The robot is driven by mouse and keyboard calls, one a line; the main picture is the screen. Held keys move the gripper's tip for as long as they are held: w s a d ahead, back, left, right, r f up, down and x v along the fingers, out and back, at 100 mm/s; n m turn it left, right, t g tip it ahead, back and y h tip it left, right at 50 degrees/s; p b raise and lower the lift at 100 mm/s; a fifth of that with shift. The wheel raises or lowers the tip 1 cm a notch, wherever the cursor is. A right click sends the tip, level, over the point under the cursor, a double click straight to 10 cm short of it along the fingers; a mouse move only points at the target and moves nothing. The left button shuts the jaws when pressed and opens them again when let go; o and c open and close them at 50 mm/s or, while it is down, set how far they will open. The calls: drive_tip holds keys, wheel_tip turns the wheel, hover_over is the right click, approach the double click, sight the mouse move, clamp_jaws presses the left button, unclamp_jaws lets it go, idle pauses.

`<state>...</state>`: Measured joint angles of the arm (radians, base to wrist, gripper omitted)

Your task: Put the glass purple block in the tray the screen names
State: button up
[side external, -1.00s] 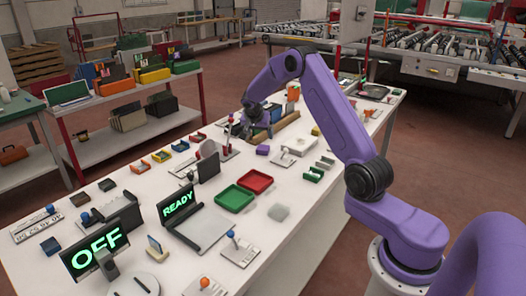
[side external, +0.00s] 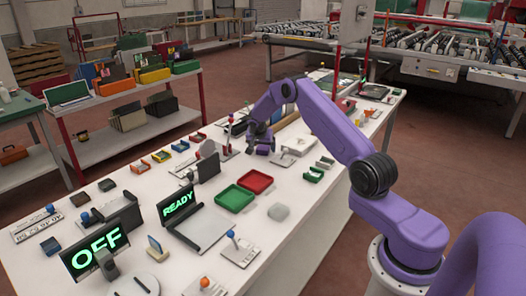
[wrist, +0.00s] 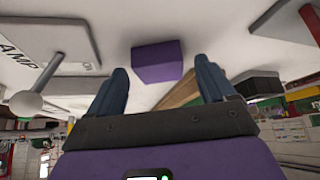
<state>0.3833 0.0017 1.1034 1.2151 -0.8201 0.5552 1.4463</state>
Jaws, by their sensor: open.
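The purple block (wrist: 157,62) lies on the white table. In the wrist view it appears between and just beyond the two fingers of my gripper (wrist: 160,82), which are apart with nothing held. In the side view my gripper (side external: 262,143) is low over the block and largely hides it. A green tray (side external: 235,198) and a red tray (side external: 256,181) stand side by side, both looking empty. Neither shows a tray name.
A white plate with a lever (side external: 285,158) is right of the gripper. Orange and yellow brackets line the left edge.

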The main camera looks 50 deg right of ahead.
drive_tip(key=shift+w+d+f, duration=0.1)
drive_tip(key=shift+f, duration=0.1)
drive_tip(key=c, duration=1.2)
drive_tip(key=shift+c, duration=0.6)
drive_tip(key=shift+r, duration=0.15)
